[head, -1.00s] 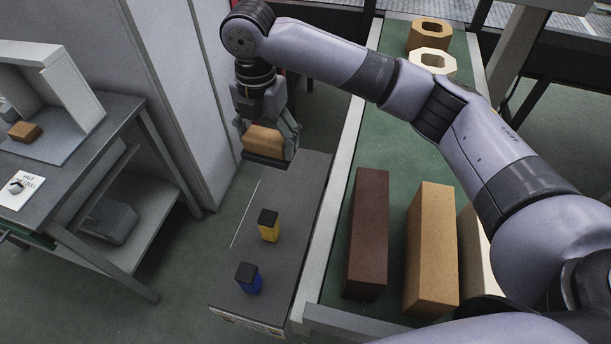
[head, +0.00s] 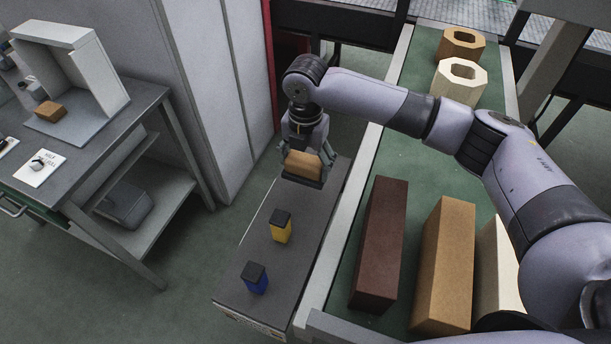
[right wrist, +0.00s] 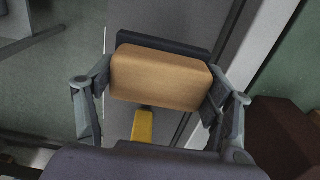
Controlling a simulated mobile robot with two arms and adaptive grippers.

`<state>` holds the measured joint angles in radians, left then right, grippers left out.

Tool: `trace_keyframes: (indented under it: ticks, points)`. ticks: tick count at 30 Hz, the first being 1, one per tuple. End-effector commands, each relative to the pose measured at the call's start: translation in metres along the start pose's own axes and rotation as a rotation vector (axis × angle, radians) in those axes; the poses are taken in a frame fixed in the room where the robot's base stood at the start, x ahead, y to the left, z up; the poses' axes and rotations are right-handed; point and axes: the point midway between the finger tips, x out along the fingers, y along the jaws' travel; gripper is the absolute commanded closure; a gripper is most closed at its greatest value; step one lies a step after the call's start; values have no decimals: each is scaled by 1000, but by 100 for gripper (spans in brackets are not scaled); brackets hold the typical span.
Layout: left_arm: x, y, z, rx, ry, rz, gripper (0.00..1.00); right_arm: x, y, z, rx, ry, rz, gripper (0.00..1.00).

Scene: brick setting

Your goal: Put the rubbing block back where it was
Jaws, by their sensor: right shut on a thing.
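The rubbing block (head: 303,166) has a tan wooden top and a dark base. My right gripper (head: 306,164) is shut on it and holds it over the far end of the narrow grey shelf (head: 262,243). In the right wrist view the block (right wrist: 160,78) sits between both fingers, its dark pad on the far side. I cannot tell whether its base touches the shelf. A yellow block with a black top (head: 281,227) and a blue one with a black top (head: 255,278) stand nearer on the shelf. My left gripper is not in view.
The green bench (head: 399,166) to the right holds tall dark red (head: 377,245), tan (head: 443,265) and cream bricks, plus two octagonal hollow bricks (head: 460,82) at the back. A grey table (head: 105,143) with a white booth stands left. Green floor lies between.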

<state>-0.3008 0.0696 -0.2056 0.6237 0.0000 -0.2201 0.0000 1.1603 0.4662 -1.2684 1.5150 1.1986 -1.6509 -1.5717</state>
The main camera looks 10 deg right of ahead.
Motion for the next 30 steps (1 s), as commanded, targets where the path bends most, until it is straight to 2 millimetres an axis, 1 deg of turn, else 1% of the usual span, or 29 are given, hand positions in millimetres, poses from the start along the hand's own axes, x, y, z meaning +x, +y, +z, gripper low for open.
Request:
trace_keyframes:
  ticks: [2,6,10,13,23,24,30]
  points:
    - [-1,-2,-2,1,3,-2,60,8,0,-1,0,1,-3,60]
    - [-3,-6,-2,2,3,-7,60,33,-1,-1,-1,2,-3,60]
    - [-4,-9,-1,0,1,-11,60,51,0,-1,0,1,-2,60]
    - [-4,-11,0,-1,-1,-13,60,57,0,-1,-1,1,0,60]
    - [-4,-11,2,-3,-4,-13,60,59,0,-1,-1,1,0,60]
    - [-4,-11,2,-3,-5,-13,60,60,0,-1,-1,0,-1,24]
    - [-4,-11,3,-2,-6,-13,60,60,0,-1,-1,0,-1,11]
